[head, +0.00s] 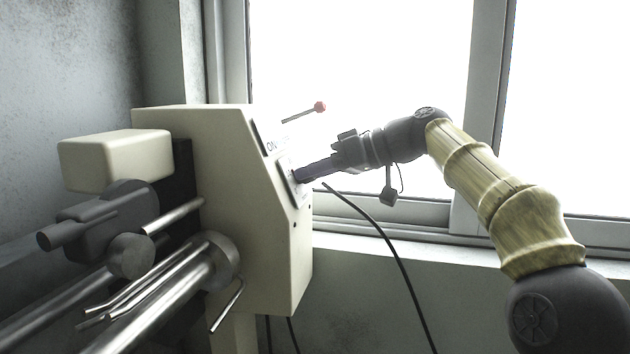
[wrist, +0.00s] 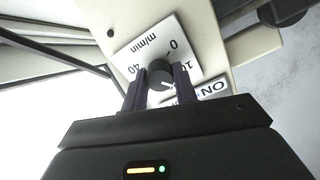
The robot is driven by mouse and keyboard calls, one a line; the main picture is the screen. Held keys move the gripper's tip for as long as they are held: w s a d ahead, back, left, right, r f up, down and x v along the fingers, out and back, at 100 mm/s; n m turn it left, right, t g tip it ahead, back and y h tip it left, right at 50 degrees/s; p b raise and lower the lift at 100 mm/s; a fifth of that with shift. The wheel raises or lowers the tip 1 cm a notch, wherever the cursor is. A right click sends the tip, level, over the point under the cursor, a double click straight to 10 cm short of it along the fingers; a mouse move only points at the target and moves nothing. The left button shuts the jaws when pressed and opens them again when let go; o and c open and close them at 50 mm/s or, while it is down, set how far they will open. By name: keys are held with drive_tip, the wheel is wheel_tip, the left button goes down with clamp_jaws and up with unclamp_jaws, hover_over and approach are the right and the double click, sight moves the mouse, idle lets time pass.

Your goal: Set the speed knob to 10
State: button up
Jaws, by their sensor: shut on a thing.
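The speed knob (wrist: 160,72) is a dark round knob on a white dial plate (wrist: 191,50) marked 0, 10, 40 and m/min, shown upside down in the wrist view. A white mark shows on the knob's lower part, between the fingers; its exact reading is hard to tell. My gripper (wrist: 159,80) is shut on the knob, one dark finger on each side. In the head view my gripper (head: 300,175) reaches from the right to the plate (head: 287,179) on the machine's slanted face, and the knob is hidden by the fingers.
The beige machine housing (head: 225,200) carries an ON label (wrist: 211,88) beside the dial and a red-tipped lever (head: 320,107) above. Metal rollers (head: 175,300) lie at the left. A black cable (head: 385,244) hangs below my arm. A window stands behind.

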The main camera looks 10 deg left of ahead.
drive_tip(key=shift+n+b, duration=0.7)
drive_tip(key=shift+n, duration=1.5)
drive_tip(key=o, duration=1)
drive_tip(key=shift+c, duration=0.2)
drive_tip(key=p+v, duration=0.3)
drive_tip(key=v, duration=1.4)
drive_tip(key=shift+s+d+r, duration=0.1)
drive_tip(key=shift+s, duration=0.05)
